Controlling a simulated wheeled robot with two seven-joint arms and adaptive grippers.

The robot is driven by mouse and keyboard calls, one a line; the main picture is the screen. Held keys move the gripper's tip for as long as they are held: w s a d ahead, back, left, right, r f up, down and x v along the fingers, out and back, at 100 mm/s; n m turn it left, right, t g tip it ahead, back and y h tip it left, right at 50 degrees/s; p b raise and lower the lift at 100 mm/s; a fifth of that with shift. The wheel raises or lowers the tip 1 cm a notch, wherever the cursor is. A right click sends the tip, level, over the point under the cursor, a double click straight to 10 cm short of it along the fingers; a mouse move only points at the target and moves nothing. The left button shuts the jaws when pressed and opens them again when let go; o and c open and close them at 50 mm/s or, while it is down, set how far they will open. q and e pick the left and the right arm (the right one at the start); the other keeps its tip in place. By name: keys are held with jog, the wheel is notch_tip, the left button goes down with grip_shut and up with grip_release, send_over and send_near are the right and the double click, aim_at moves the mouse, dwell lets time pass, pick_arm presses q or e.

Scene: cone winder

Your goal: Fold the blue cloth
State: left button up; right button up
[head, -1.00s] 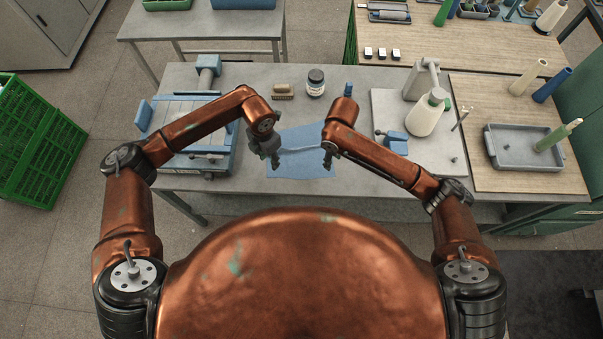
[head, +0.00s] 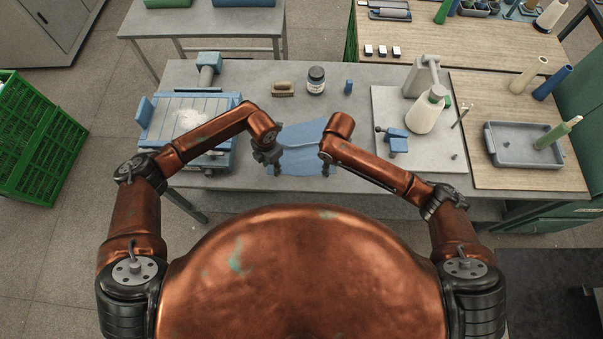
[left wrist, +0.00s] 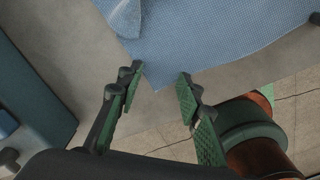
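The blue cloth (head: 303,133) lies on the grey table near its front edge. A pale raised crease runs across it between my two grippers in the head view. In the left wrist view the cloth (left wrist: 210,40) fills the top, with a turned-over flap at the upper left. My left gripper (head: 277,171) is at the cloth's front left; its fingers (left wrist: 161,80) are apart, with a cloth corner between or just beyond the tips. Whether they touch it I cannot tell. My right gripper (head: 327,170) is at the front right of the cloth; its fingers are too small to read.
A blue vise-like fixture (head: 160,135) stands left of the cloth. A brush (head: 283,89), a dark-lidded jar (head: 316,80) and a small blue piece (head: 348,87) stand behind it. A white bottle (head: 427,110) and blue clamp (head: 396,142) are on a board to the right.

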pick_arm(q)
jog(key=shift+s+f, duration=0.1)
jog(key=shift+f, duration=0.15)
pick_arm(e)
jog(key=shift+s+f, duration=0.1)
jog(key=shift+f, duration=0.1)
pick_arm(q)
jog(key=shift+f, duration=0.1)
grip_shut()
pick_arm(e)
grip_shut()
pick_arm(q)
jog(key=shift+a+f, duration=0.1)
pick_arm(e)
jog(key=shift+s+f, duration=0.1)
jog(key=shift+f, duration=0.1)
dwell(1.3)
